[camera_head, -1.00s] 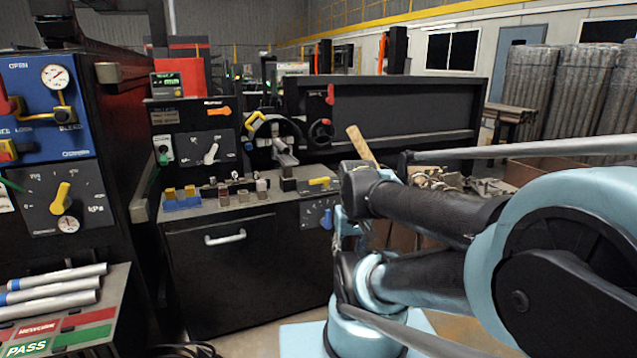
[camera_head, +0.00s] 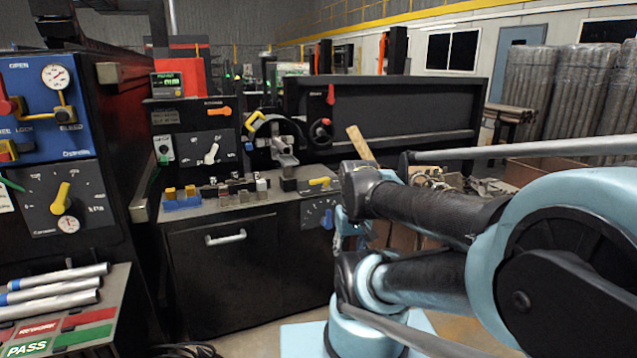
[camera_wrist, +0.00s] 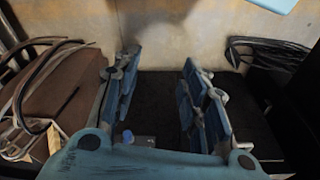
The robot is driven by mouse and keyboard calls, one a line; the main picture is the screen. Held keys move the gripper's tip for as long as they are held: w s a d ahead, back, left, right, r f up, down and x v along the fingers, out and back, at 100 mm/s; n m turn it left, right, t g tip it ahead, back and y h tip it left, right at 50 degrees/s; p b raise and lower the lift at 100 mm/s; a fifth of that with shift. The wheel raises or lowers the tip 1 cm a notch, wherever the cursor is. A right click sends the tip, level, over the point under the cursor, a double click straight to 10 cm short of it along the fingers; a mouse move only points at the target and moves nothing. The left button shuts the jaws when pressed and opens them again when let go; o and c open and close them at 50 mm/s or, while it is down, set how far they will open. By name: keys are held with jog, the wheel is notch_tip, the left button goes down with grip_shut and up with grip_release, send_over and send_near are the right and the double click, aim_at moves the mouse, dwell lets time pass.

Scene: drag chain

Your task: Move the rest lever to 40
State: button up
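Several dial levers show in the head view, and their small labels are not readable, so I cannot tell which is the rest lever. A blue lever (camera_head: 327,218) stands upright on the dark panel at the cabinet's right front. A yellow lever (camera_head: 320,182) lies above it. A pale lever (camera_head: 211,154) tilts on the upright dial panel, below an orange lever (camera_head: 220,111). A larger yellow lever (camera_head: 62,197) is on the kPa dial at left. My gripper (camera_wrist: 160,78) is open and empty in the wrist view, its blue fingers apart over a dark surface.
The black cabinet (camera_head: 226,285) has a white handle and small blocks on top. Metal tubes (camera_head: 55,284) lie on a stand at left. The wrist view shows a brown box (camera_wrist: 75,88) at left and dark cables (camera_wrist: 265,50) at right. Pale floor is clear beyond the fingers.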

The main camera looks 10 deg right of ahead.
aim_at(319, 182)
jog(key=shift+c, duration=1.1)
jog(key=shift+s+r, duration=0.25)
jog(key=shift+r, duration=0.05)
jog(key=c, duration=0.4)
jog(key=shift+n, duration=0.3)
jog(key=w+r, duration=0.3)
jog(key=w, duration=0.2)
jog(key=w+r, duration=0.2)
jog(key=w, duration=0.1)
jog(key=shift+a+r, duration=0.15)
jog(key=shift+r, duration=0.2)
grip_shut()
jog(key=w+d+r+n+t+y, duration=0.1)
jog(key=w+r, duration=0.1)
jog(key=w, duration=1.6)
jog(key=w+r+n+t, duration=0.1)
jog(key=w+r, duration=0.1)
jog(key=w, duration=1.5)
jog(key=shift+w+a+f, duration=0.3)
jog(key=shift+w+f, duration=1.1)
jog(key=shift+f, duration=0.2)
jog(key=shift+w+a+f, duration=0.25)
jog(key=shift+w+f, duration=1.1)
jog(key=shift+f, duration=0.25)
jog(key=shift+w+a+f, duration=0.3)
jog(key=shift+w+f, duration=1.1)
jog(key=shift+f, duration=0.2)
